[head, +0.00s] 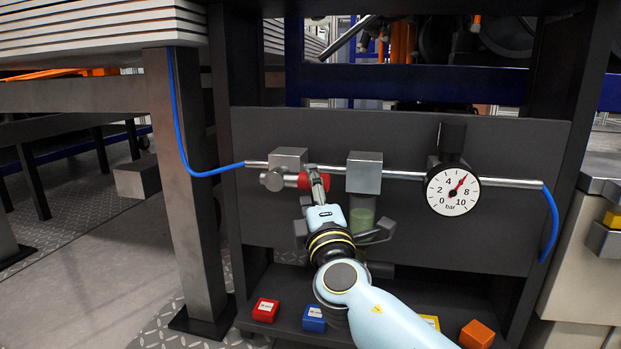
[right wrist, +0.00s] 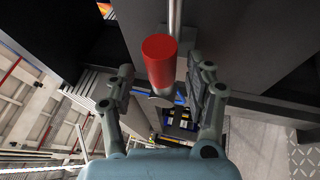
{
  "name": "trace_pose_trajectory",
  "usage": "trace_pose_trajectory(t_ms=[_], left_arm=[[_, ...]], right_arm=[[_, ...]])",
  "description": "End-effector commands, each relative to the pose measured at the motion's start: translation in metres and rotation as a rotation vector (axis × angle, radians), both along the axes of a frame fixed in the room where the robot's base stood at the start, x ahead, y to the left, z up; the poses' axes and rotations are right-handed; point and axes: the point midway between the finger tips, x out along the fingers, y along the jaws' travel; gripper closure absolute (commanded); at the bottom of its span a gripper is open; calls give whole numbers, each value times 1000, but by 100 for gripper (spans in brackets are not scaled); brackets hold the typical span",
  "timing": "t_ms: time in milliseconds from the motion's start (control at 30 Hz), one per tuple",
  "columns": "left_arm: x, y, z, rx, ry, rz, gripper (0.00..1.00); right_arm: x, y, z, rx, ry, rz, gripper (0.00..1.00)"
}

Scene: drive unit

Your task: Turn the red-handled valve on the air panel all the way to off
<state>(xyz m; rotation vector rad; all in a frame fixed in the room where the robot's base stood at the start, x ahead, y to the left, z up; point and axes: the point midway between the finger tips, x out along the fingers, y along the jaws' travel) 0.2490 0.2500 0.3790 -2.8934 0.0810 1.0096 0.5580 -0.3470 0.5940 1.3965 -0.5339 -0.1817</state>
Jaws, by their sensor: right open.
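The valve body (head: 289,160) is a grey block on the pipe at the left of the dark air panel (head: 400,128). Its red handle (head: 305,181) lies roughly level, pointing right. My right gripper (head: 317,178) is at the handle and partly covers it. In the right wrist view the red handle (right wrist: 160,62) stands between the two open fingers of the right gripper (right wrist: 160,88). I see a gap to the finger on each side; the fingers do not appear to grip it. My left gripper is not in view.
A pressure gauge (head: 452,191) reads about 6 bar at the panel's right. A grey filter block (head: 364,172) with a cloudy bowl sits just right of the handle. Red (head: 265,309), blue (head: 314,318) and orange (head: 476,334) blocks lie on the shelf below.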

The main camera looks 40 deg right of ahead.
Motion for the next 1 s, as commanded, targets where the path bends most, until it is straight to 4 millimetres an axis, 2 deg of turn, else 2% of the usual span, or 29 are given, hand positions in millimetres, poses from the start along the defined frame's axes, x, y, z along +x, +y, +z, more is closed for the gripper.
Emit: trace_pose_trajectory(t_ms=[100, 200, 533, 933, 1000], left_arm=[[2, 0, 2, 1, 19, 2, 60], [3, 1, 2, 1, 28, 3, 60], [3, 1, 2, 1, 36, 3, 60], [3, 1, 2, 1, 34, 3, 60], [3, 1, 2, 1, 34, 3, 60]], right_arm=[[15, -7, 5, -2, -1, 0, 46], [22, -11, 6, -2, 1, 0, 46], [26, -13, 6, 0, 2, 0, 46], [26, -13, 6, 0, 2, 0, 97], [26, -13, 6, 0, 2, 0, 100]])
